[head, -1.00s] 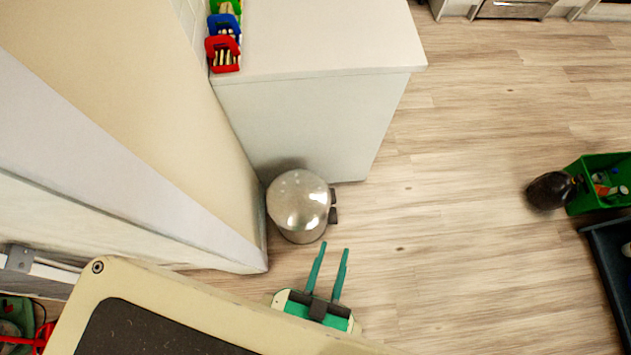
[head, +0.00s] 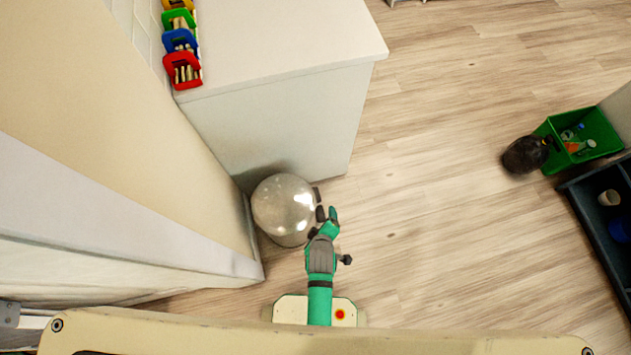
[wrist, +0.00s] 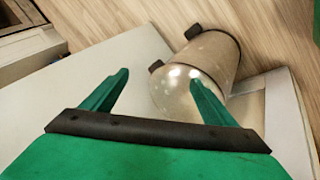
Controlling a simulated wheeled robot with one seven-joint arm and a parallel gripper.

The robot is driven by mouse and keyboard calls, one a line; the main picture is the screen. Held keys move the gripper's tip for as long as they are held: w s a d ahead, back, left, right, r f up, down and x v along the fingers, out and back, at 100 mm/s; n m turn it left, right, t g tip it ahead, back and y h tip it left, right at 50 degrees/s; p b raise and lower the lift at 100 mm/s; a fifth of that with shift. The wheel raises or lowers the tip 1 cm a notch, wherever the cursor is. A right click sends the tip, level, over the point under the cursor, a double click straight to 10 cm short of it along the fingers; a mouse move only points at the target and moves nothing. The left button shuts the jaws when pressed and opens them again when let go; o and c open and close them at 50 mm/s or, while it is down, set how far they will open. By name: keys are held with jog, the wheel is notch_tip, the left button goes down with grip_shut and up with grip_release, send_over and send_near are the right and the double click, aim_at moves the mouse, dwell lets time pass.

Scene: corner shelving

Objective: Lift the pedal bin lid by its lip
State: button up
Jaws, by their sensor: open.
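The pedal bin (head: 284,208) is a round metal bin with a shiny domed lid, which looks closed. It stands upright on the floor in the corner between the wall and the white cabinet. Dark tabs show at its right side, partly hidden by my gripper. My gripper (head: 326,213) is green and open, close to the bin's right edge; I cannot tell whether it touches. In the wrist view the two fingers of my gripper (wrist: 160,77) are spread with nothing held. The bin (wrist: 213,60) lies beyond them, its lid partly behind the right finger.
The white cabinet (head: 275,125) stands behind the bin, with coloured bins (head: 182,70) on top. The beige wall (head: 170,130) closes off the left. A green crate (head: 552,167), a black bag (head: 524,155) and a dark tray (head: 580,200) are at right. The floor between is clear.

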jog(key=w+f+n+g, duration=0.4)
jog(key=w+f+n, duration=0.1)
jog(key=w, duration=0.4)
notch_tip(320, 180, up, 3)
jog(key=n+g, duration=0.3)
jog(key=n, duration=0.2)
send_over(316, 195)
notch_tip(316, 195, down, 10)
jog(key=shift+w+a, duration=0.1)
jog(key=shift+w, duration=0.05)
jog(key=shift+d+f, duration=0.2)
jog(key=shift+f, duration=0.35)
